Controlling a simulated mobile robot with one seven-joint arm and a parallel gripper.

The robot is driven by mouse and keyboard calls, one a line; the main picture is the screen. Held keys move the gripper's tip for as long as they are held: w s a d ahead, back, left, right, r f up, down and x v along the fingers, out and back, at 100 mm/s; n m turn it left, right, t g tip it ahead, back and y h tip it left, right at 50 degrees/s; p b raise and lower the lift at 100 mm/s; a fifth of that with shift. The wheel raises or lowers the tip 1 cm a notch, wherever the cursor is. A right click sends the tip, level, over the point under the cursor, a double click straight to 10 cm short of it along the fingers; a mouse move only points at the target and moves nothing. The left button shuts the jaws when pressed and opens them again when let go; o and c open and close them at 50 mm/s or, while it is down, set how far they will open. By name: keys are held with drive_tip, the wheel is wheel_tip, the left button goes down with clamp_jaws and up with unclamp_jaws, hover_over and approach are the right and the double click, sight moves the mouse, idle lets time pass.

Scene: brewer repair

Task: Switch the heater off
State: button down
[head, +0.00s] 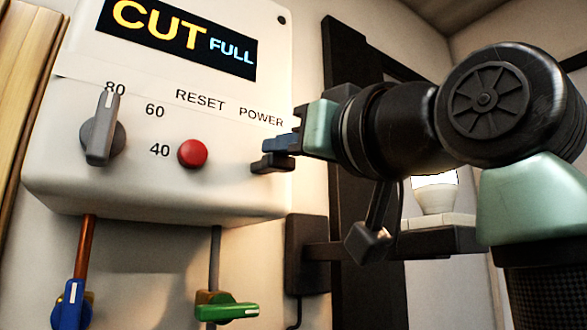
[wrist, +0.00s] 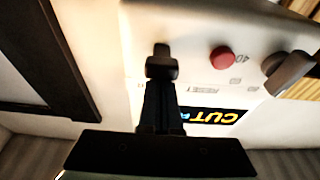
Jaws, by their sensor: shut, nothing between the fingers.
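The heater (head: 225,150) is a white wall box, and its display (head: 185,32) reads "CUT" in yellow and "FULL" in blue. It also shows upside down in the wrist view (wrist: 190,60). A red button (head: 192,153) sits below RESET, and a grey knob (head: 101,135) stands beside the 80, 60 and 40 marks. The button (wrist: 222,57) and knob (wrist: 289,71) also show in the wrist view. My gripper (head: 268,154) is shut and empty at the panel, just below the POWER label.
Below the heater are a pipe with a blue valve handle (head: 72,303) and one with a green valve handle (head: 228,311). A dark box (head: 306,255) is on the wall at right, beside a dark shelf (head: 430,241) holding a white lamp (head: 436,195). Wooden boards (head: 22,80) stand at far left.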

drive_tip(key=shift+w+f+b, duration=0.1)
drive_tip(key=shift+f+b, duration=0.25)
drive_tip(key=shift+f, duration=0.25)
drive_tip(key=shift+r, duration=0.15)
drive_tip(key=shift+s+d+r, duration=0.1)
drive_tip(key=shift+s+d, duration=0.05)
drive_tip(key=shift+s, duration=0.1)
drive_tip(key=r+v, duration=0.2)
drive_tip(key=v, duration=0.7)
drive_tip(key=shift+s+d+r+b, duration=0.2)
drive_tip(key=shift+s+r+b, duration=0.1)
drive_tip(key=shift+r, duration=0.15)
drive_tip(key=shift+w, duration=0.1)
